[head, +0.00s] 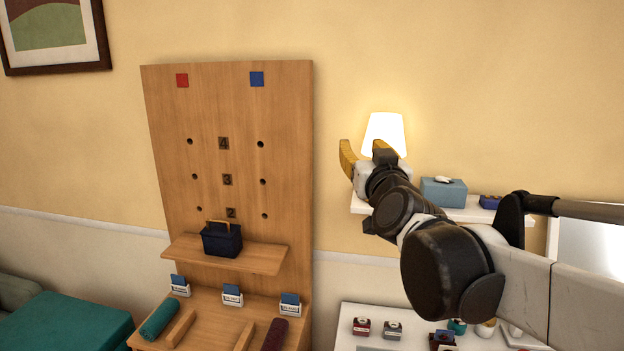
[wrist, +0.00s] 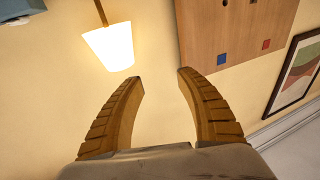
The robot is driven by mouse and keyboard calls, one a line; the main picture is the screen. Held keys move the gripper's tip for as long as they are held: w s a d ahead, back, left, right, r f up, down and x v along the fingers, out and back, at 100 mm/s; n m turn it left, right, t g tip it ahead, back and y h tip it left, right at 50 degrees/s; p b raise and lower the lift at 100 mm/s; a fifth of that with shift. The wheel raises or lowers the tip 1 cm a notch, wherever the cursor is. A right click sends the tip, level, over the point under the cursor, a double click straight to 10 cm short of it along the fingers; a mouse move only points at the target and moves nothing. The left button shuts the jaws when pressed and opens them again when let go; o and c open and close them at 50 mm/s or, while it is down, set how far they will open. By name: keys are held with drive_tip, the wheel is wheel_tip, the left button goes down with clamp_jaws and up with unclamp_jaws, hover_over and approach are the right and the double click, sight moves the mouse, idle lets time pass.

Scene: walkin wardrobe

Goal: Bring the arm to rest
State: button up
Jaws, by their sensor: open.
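My gripper (head: 366,158) is raised at the right of the wooden pegboard, in front of the lit lamp and the wall shelf in the head view. Its two yellow-brown fingers are apart with nothing between them. In the wrist view my gripper (wrist: 160,85) also shows open, with bare wall behind the gap. My arm reaches in from the right edge of the head view, bent at its dark joints, and hides part of the shelf.
The lamp (head: 384,135) glows close to the fingertips in the picture. The wall shelf (head: 460,212) holds a blue-grey box (head: 443,191). The wooden board (head: 285,130) carries a ledge with a dark blue basket (head: 221,240). Small items stand on a white surface (head: 345,322) below.

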drive_tip(key=s+d+f+g, duration=0.3)
drive_tip(key=s+f+g, duration=0.1)
drive_tip(key=s+f, duration=0.5)
drive_tip(key=s+d+f+g+h+b, duration=0.1)
drive_tip(key=s+d+f+g, duration=0.2)
drive_tip(key=s+f, duration=0.7)
drive_tip(key=s+d+f+m+g+h, duration=0.1)
drive_tip(key=s+d+f+g, duration=0.2)
drive_tip(key=s+f, duration=0.7)
wheel_tip(320, 180, down, 3)
drive_tip(key=shift+f+g, duration=0.2)
drive_tip(key=shift+g, duration=0.8)
